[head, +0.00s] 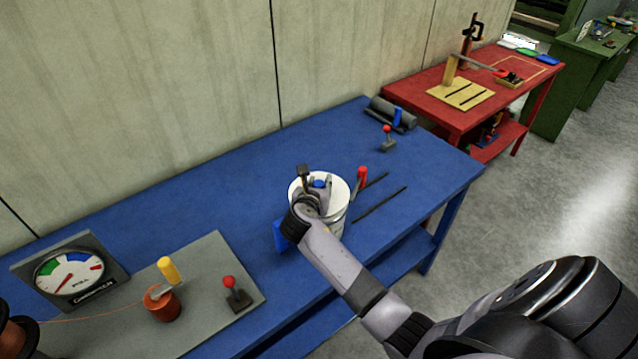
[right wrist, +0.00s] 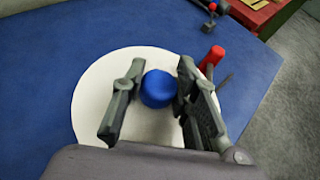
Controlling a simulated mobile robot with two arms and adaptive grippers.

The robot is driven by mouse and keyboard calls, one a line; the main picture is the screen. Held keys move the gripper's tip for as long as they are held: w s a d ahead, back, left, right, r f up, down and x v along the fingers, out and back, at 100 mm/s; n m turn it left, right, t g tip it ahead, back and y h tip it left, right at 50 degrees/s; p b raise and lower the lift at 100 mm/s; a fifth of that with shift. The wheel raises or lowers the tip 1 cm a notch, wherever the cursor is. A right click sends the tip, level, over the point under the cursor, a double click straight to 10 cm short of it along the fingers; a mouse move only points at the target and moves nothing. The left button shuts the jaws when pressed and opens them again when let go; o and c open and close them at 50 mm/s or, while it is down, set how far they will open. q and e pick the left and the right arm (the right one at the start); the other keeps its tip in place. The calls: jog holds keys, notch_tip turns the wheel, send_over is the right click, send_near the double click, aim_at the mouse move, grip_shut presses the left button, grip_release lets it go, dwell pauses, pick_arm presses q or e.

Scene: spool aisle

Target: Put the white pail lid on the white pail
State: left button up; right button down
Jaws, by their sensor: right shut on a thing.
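The white pail (head: 337,222) stands on the blue bench, partly hidden behind my right arm. The white pail lid (head: 339,187) is a round disc with a blue knob (head: 319,183), at the pail's top. I cannot tell whether it sits fully on the rim or slightly above it. My right gripper (head: 316,180) is shut on the lid's blue knob from above. In the right wrist view the knob (right wrist: 158,88) is between the two fingers (right wrist: 161,70), with the white lid (right wrist: 96,92) below. My left gripper is out of view.
A red-handled tool (head: 361,177) and dark rods (head: 380,205) lie just right of the pail. A blue item (head: 281,236) is at its left. A grey mat (head: 205,262) with a gauge (head: 70,275) is at the left. The bench's back middle is clear.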

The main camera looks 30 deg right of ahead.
jog(key=shift+f, duration=0.5)
dwell(0.3)
jog(key=c, duration=1.2)
grip_release()
jog(key=v, duration=1.2)
jog(key=shift+f, duration=0.1)
jog(key=shift+s+f, duration=0.1)
jog(key=shift+s, duration=0.05)
